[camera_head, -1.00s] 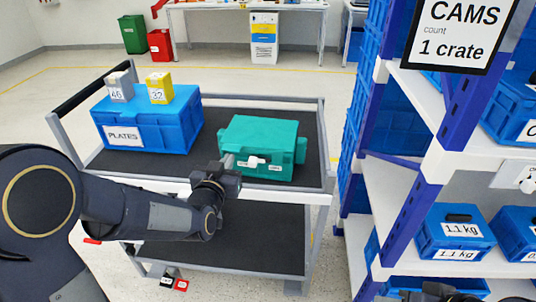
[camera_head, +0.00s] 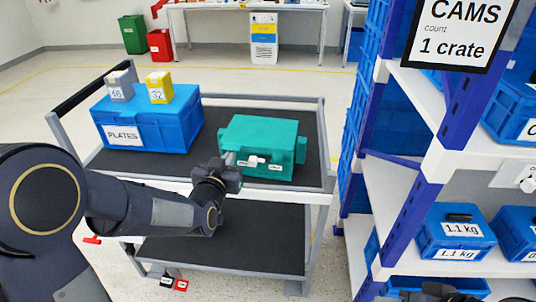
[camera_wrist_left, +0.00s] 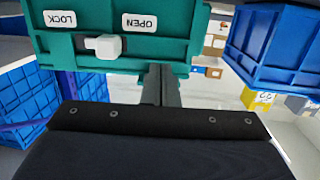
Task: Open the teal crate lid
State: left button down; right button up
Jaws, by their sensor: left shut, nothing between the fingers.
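The teal crate (camera_head: 265,132) sits on the cart's upper shelf with its lid down. Its front has a white knob (camera_head: 257,160) between two white labels. In the left wrist view the teal crate (camera_wrist_left: 120,12) appears upside down, with a LOCK label (camera_wrist_left: 59,19), an OPEN label (camera_wrist_left: 139,22) and the white knob (camera_wrist_left: 104,46). The knob's narrow end points to the LOCK side. My left gripper (camera_head: 230,160) is shut and empty at the crate's front left. Its fingers (camera_wrist_left: 161,82) are beside the knob, on the OPEN side, apart from it.
A blue PLATES crate (camera_head: 150,128) stands left on the cart, with a grey box (camera_head: 119,88) and a yellow box (camera_head: 159,88) on top. The cart's front rail (camera_head: 290,196) runs below the teal crate. A shelf rack (camera_head: 395,195) with blue crates stands right.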

pick_arm(q)
jog(key=shift+w+d, duration=0.1)
jog(key=shift+w, duration=0.65)
jog(key=shift+s+b, duration=0.2)
jog(key=shift+b, duration=0.25)
jog(key=shift+r, duration=0.1)
notch_tip(320, 180, up, 6)
jog(key=p, duration=0.4)
dwell(0.4)
jog(key=shift+w+d+r+p, duration=0.1)
jog(key=shift+w+r+p, duration=0.5)
jog(key=shift+r, duration=0.2)
jog(key=shift+w+r+p, duration=0.55)
jog(key=shift+r, duration=0.2)
jog(key=shift+w+r, duration=0.35)
